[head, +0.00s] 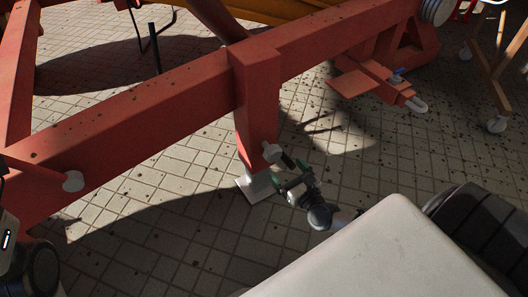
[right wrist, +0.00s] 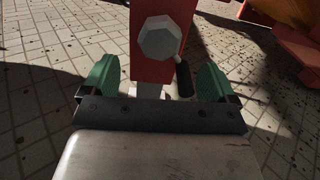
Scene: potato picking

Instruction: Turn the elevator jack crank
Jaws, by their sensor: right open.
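The elevator jack (head: 254,110) is a red square post hanging from a red beam, with a grey foot (head: 256,187) on the paving. Its crank has a grey faceted hub (head: 271,152) and a black handle (head: 287,161) at its lower right. In the right wrist view the hub (right wrist: 160,38) is ahead and the black handle (right wrist: 184,80) hangs between the finger lines, nearer the right finger. My right gripper (head: 290,175) is open, its green fingers apart, close in front of the crank. I cannot tell whether it touches the handle. My left gripper is not in view.
The long red beam (head: 120,135) crosses above the jack. A red bracket (head: 375,80) juts out at the upper right. A wheeled wooden stand (head: 490,70) is at the far right. Bare paving (head: 190,240) lies left of the jack, partly in shadow.

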